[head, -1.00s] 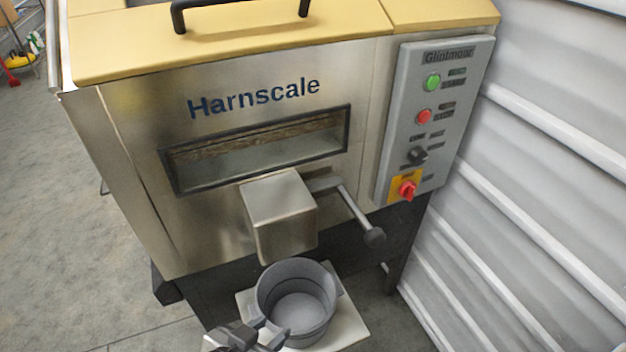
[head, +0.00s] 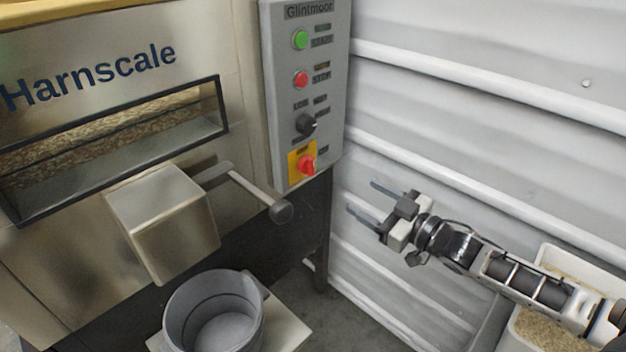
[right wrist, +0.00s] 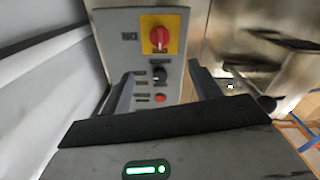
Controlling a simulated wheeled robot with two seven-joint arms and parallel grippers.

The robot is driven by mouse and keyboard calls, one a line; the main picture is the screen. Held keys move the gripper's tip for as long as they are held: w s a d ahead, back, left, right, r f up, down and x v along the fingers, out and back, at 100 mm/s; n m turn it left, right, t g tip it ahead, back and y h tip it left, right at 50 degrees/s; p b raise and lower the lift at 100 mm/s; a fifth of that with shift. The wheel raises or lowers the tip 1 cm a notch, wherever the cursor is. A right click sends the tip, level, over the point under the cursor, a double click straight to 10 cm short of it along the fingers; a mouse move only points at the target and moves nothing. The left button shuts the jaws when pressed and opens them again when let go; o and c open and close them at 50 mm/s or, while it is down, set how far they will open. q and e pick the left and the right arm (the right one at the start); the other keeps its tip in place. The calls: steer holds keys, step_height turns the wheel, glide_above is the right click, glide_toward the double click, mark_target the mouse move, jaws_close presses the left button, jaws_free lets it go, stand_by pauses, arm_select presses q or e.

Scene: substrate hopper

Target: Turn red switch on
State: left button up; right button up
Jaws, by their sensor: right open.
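The red switch (head: 306,165) is a red rotary knob on a yellow plate at the bottom of the grey control panel (head: 281,115). In the right wrist view the red switch (right wrist: 159,37) shows beyond my fingers, near the top middle. My right gripper (head: 360,200) is open and empty, to the right of the panel and a little below the switch, apart from it. In the right wrist view my right gripper's fingers (right wrist: 160,85) stand apart with the panel between them. My left gripper is not in view now.
The panel also has a green button (head: 300,40), a red button (head: 301,79) and a black knob (head: 305,124). A lever (head: 255,195) sticks out left of the switch. A grey bucket (head: 214,315) stands below the chute. A corrugated wall (head: 480,90) is at the right.

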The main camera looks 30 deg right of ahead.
mark_target(313, 168)
steer(key=b+x, duration=0.2)
steer(key=x, duration=1.2)
steer(key=shift+w+r, duration=0.1)
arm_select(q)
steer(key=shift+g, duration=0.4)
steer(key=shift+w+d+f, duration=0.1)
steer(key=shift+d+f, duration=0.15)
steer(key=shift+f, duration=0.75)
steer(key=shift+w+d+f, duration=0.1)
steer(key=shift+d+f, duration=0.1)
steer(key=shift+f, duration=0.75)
arm_select(e)
steer(key=shift+x, duration=0.8)
steer(key=shift+a, duration=0.1)
steer(key=c, duration=1)
